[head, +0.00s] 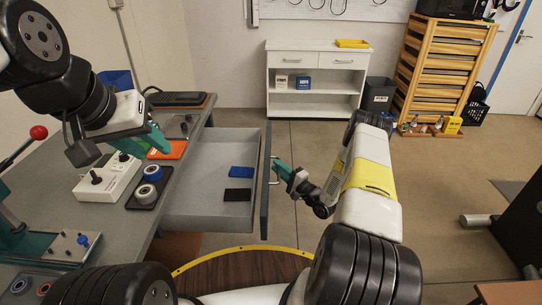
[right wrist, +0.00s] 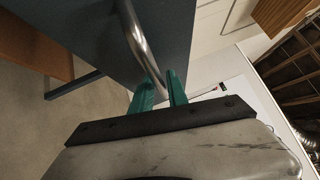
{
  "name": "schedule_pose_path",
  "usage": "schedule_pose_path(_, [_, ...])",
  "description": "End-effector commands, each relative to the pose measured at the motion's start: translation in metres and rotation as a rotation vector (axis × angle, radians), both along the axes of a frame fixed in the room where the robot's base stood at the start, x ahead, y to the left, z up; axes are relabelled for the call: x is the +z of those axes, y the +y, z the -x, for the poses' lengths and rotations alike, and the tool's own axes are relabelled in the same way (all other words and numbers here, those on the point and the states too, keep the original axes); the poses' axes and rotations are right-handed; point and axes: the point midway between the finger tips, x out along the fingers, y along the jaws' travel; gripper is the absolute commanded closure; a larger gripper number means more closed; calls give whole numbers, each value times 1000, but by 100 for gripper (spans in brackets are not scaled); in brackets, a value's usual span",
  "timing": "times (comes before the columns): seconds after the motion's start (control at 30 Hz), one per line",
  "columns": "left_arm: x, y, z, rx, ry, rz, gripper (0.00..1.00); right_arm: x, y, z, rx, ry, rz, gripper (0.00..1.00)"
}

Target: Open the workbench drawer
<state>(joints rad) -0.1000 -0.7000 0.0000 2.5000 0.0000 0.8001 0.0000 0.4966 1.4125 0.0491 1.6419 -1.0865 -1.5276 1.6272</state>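The workbench drawer (head: 196,209) is pulled out from the grey workbench (head: 182,135), with its grey interior exposed. Its dark blue-grey front (head: 265,190) also shows in the right wrist view (right wrist: 170,35). A curved metal handle (right wrist: 139,45) is on that front. My right gripper (head: 281,170) is at the handle from the right side. In the right wrist view its green fingers (right wrist: 163,90) are around the lower part of the bar with a narrow gap. My left gripper (head: 158,137) is above the bench; its finger opening is not clear.
A blue item (head: 241,172) and a black item (head: 237,195) lie in the drawer. A joystick box (head: 108,180) and rollers on a dark tray (head: 150,185) stand on the bench.

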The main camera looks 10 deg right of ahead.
Motion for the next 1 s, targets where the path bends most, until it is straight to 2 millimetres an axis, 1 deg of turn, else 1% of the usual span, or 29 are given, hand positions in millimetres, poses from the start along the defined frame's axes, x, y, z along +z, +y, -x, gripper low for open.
schedule_pose_path(0.17, [0, 0, 0, 0, 0, 0, 64, -1, -4, 5, -1, 0, 0, 80])
schedule_pose_path(0.27, [0, 0, 0, 0, 0, 0, 64, -3, -12, 16, -3, 1, -1, 80])
schedule_pose_path(0.5, [0, 0, 0, 0, 0, 0, 64, -8, -34, 50, -3, 2, -2, 80])
schedule_pose_path(0.6, [0, 0, 0, 0, 0, 0, 64, -10, -40, 59, -2, 1, 0, 80])
schedule_pose_path(0.73, [0, 0, 0, 0, 0, 0, 64, -10, -43, 64, -1, 0, 0, 80])
schedule_pose_path(1.0, [0, 0, 0, 0, 0, 0, 64, -10, -43, 65, 0, 0, 0, 80])
